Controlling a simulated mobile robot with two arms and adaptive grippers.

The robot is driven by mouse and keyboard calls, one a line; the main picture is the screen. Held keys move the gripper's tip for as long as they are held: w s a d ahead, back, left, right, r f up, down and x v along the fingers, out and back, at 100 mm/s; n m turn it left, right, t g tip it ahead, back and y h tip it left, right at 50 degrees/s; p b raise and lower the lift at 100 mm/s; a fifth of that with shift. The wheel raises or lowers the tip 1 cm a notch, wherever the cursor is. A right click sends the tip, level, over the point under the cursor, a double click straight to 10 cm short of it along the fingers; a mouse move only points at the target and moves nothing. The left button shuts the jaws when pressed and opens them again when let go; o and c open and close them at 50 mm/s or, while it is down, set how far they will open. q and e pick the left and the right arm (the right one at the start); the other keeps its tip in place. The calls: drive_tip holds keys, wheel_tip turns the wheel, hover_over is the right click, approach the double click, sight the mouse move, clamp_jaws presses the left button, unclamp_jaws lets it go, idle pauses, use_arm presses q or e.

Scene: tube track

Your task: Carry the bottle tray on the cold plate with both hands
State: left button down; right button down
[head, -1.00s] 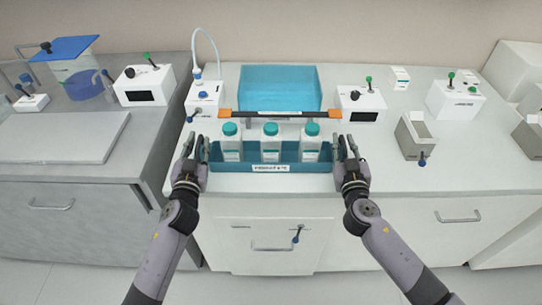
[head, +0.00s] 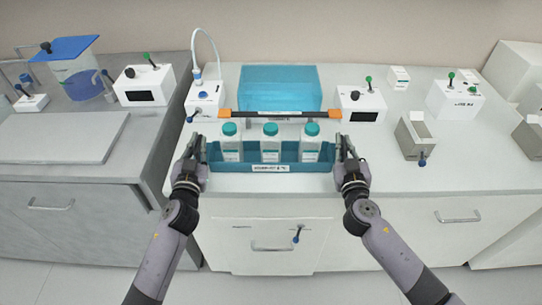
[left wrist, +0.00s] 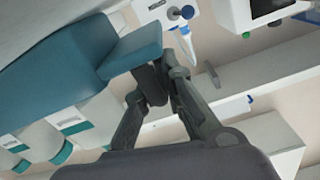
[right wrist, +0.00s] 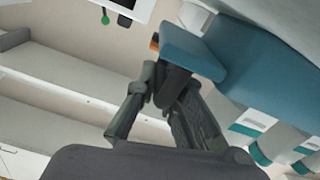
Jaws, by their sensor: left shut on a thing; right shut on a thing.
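The blue-teal bottle tray (head: 315,166) sits upright at the bench's front edge, with a white label on its front. Three white bottles with teal caps (head: 270,143) stand in it. My left gripper (head: 202,150) is shut on the tray's left end. In the left wrist view its fingers clasp the tray's end tab (left wrist: 137,48). My right gripper (head: 342,150) is shut on the right end. In the right wrist view its fingers clasp that end tab (right wrist: 190,50). I cannot tell for certain which surface is the cold plate. The tray's underside is hidden.
Behind the tray lie a dark bar with orange ends (head: 280,114) and a translucent cyan block (head: 280,88). White device boxes stand left (head: 204,98) and right (head: 360,104) of them.

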use_arm(q)
drive_tip(key=shift+r, duration=0.2)
use_arm(e)
drive_tip(key=shift+r, duration=0.25)
